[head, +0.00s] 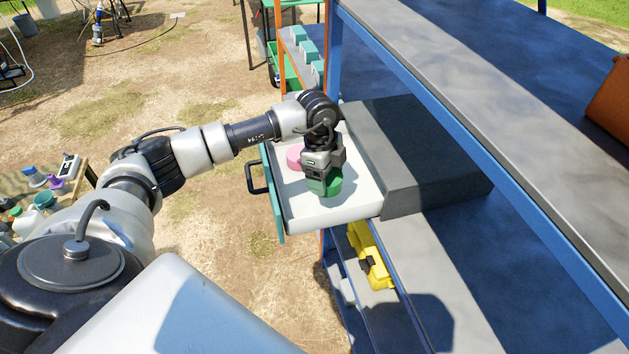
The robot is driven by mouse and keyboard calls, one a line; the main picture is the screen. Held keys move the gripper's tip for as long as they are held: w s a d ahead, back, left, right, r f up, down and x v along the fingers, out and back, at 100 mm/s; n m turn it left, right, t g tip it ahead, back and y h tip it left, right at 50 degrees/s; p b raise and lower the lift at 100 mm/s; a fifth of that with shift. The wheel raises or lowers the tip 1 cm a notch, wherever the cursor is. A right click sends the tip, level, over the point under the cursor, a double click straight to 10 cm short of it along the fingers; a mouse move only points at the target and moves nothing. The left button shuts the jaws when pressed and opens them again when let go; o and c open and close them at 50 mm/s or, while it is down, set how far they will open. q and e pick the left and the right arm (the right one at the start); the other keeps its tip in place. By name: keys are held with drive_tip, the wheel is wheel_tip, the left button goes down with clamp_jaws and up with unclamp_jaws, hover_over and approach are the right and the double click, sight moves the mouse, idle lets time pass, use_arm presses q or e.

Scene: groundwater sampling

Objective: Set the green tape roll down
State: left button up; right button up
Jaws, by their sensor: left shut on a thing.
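The green tape roll (331,182) is in my left gripper (323,184), at the front part of the open white drawer (335,212). My left gripper points down and is shut on the roll; its fingers hide part of it. I cannot tell whether the roll touches the drawer floor. A pink roll (295,157) lies in the drawer just left of the gripper, partly hidden by it. My right gripper is not in view.
The drawer extends from a dark grey cabinet (432,165) on the blue shelf rack (480,165). Its teal front has a black handle (252,178). A yellow case (370,256) sits on the shelf below. A small table with bottles (48,198) stands at the left.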

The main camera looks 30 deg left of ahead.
sight(315, 198)
use_arm(q)
drive_tip(key=a+f, duration=0.2)
drive_tip(key=a, duration=0.1)
drive_tip(key=shift+a+p, duration=0.15)
drive_tip(key=shift+p, duration=0.15)
wheel_tip(315, 198, down, 4)
drive_tip(key=shift+f+p, duration=0.1)
drive_tip(key=shift+p, duration=0.55)
drive_tip(key=o, duration=0.9)
drive_tip(key=shift+s+a+r+b, duration=0.1)
drive_tip(key=shift+a+r+b, duration=0.35)
drive_tip(key=shift+r, duration=1.55)
drive_tip(key=shift+w+a+r+b, duration=0.15)
drive_tip(key=shift+r+b, duration=0.45)
drive_tip(key=shift+r, duration=1.4)
drive_tip(key=shift+s+a+r+b, duration=0.15)
drive_tip(key=shift+a+r+b, duration=0.3)
drive_tip(key=shift+r, duration=1.55)
